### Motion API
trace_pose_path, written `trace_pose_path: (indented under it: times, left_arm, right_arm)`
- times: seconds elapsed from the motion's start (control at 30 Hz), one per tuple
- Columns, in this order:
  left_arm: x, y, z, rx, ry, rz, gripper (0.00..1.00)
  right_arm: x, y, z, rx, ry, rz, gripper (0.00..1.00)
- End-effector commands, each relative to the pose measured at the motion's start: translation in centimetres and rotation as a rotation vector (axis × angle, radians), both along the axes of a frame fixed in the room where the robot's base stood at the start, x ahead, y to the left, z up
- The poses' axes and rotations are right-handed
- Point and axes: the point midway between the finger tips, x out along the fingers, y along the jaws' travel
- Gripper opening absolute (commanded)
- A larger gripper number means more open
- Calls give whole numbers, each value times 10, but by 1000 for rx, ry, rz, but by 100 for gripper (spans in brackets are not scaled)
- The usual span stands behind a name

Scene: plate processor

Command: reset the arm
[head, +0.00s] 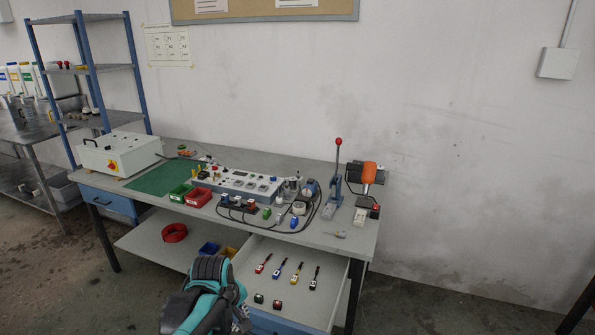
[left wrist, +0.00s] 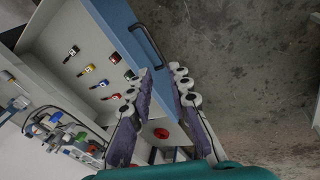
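My left arm, teal and black, stands at the bottom middle of the head view, in front of the workbench (head: 330,165). Its gripper is mostly hidden there behind my own arm. In the left wrist view my left gripper (left wrist: 163,72) has its two fingers apart with nothing held between them. The fingers are beside the blue front of an open drawer (left wrist: 112,20), near its handle (left wrist: 148,42). The drawer (head: 338,285) also shows in the head view, pulled out under the bench. My right gripper is in neither view.
Several small coloured tools (head: 281,268) lie in the drawer. On the bench are a control panel (head: 238,182), red bin (head: 198,197), green mat (head: 150,178), white box (head: 120,150) and lever press (head: 335,180). A shelf rack (head: 100,69) stands left.

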Motion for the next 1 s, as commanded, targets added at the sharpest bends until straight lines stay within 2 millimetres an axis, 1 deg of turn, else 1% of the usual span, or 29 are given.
trace_pose_path:
  times: [0.03,0.1,0.2,0.3,0.4,0.5,0.6,0.7,1.0]
  left_arm:
    - [-18,3,10,25,-31,-67,19]
    - [-39,6,21,68,-78,-174,19]
    - [-68,10,32,138,-142,-324,19]
    - [-97,13,37,216,-202,-470,19]
    - [-121,17,37,296,-253,-603,19]
    - [-139,19,34,366,-291,-707,19]
    - [-150,20,30,416,-316,-776,19]
    - [-155,21,28,443,-327,-814,19]
    - [-156,21,28,451,-331,-826,19]
  right_arm:
    - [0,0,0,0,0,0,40]
    - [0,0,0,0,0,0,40]
    - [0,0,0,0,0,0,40]
    - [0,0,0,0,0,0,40]
    - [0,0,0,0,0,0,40]
    - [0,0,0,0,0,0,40]
    - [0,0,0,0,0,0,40]
    - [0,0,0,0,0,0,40]
    - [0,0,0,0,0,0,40]
